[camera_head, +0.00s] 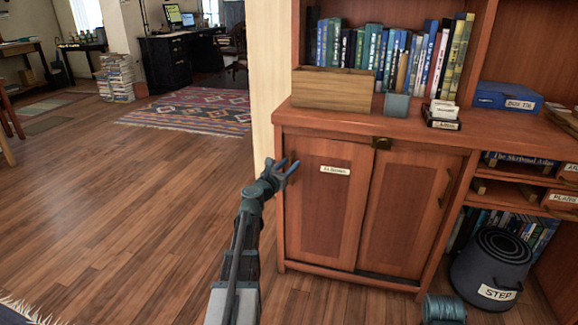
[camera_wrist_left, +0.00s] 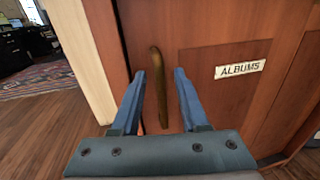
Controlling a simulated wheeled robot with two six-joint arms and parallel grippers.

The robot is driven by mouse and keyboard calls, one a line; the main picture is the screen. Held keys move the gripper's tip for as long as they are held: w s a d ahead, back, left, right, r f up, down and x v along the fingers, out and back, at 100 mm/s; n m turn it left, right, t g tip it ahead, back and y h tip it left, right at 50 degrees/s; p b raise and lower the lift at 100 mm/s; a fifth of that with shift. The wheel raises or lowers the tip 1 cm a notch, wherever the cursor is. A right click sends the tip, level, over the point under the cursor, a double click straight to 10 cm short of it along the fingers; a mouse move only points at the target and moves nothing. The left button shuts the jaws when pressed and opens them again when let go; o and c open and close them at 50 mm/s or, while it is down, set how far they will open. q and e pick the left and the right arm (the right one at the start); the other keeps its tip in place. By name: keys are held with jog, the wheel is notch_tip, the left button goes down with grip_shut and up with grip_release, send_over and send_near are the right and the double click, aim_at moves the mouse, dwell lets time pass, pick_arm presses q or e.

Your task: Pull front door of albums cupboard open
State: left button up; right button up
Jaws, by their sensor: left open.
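The albums cupboard (camera_head: 325,226) is a wooden cabinet with two front doors. Its left door bears a white label (camera_head: 335,170) reading ALBUMS, which also shows in the left wrist view (camera_wrist_left: 240,69). The door looks shut. A brass vertical handle (camera_wrist_left: 159,88) sits near the door's left edge. My left gripper (camera_head: 281,163) is in front of that edge, open, with blue fingers. In the left wrist view its fingers (camera_wrist_left: 168,88) stand on either side of the handle, with gaps showing. I cannot tell how deep the handle lies between them. My right gripper is not seen.
A wooden box (camera_head: 333,90) and a row of books stand on the cupboard top. A dark STEP bucket (camera_head: 490,268) and a teal cylinder (camera_head: 444,309) are on the floor at right. The pale wall end (camera_head: 264,90) adjoins the cupboard's left. Open floor lies left.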

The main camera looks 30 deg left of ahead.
pick_arm(q)
grip_shut()
dwell(1.4)
